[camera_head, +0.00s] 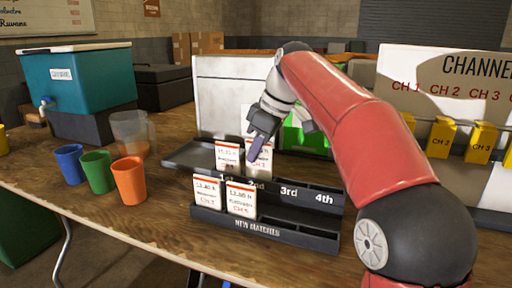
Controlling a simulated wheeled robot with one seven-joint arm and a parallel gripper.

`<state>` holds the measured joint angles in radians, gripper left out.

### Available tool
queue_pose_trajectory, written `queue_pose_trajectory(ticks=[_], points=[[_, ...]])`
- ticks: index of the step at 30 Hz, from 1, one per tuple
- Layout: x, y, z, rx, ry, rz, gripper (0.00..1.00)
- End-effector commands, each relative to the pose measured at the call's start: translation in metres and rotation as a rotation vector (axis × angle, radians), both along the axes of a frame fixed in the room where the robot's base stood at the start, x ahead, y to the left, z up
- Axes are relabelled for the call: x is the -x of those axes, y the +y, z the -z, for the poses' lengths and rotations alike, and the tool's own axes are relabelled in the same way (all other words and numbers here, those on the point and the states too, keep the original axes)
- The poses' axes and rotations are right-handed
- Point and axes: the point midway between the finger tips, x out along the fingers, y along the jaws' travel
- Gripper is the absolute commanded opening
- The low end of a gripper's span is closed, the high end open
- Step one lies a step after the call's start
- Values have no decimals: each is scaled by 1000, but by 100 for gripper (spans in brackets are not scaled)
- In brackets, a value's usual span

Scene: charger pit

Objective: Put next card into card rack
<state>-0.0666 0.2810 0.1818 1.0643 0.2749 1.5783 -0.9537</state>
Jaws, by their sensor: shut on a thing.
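The dark card rack (322,211) stands on the wooden table, its label strip reading 1st, 2nd, 3rd and 4th. A white card (227,154) stands upright at its left, by the 1st label. My gripper (256,145) is shut on a second white card (262,160), at or just above the 2nd position. I cannot tell whether that card touches the rack. In front, the tray marked NEW MATCHES (255,230) holds two upright cards, one at the left (207,191) and one beside it (241,199). The tray's right part looks empty.
Blue (70,164), green (98,172) and orange (130,180) cups, a clear jug (132,133) and a teal cooler (80,80) stand left. A white panel (217,92) stands behind the rack. A channel board (450,75) with yellow items (441,138) is at right.

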Motion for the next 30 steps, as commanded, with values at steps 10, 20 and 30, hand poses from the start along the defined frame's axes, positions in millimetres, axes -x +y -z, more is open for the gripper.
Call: queue_pose_trajectory(ticks=[10,20,30], points=[[0,0,7,-1,-1,0,0],[0,0,7,0,-1,0,32],[0,-2,1,-1,-1,0,32]])
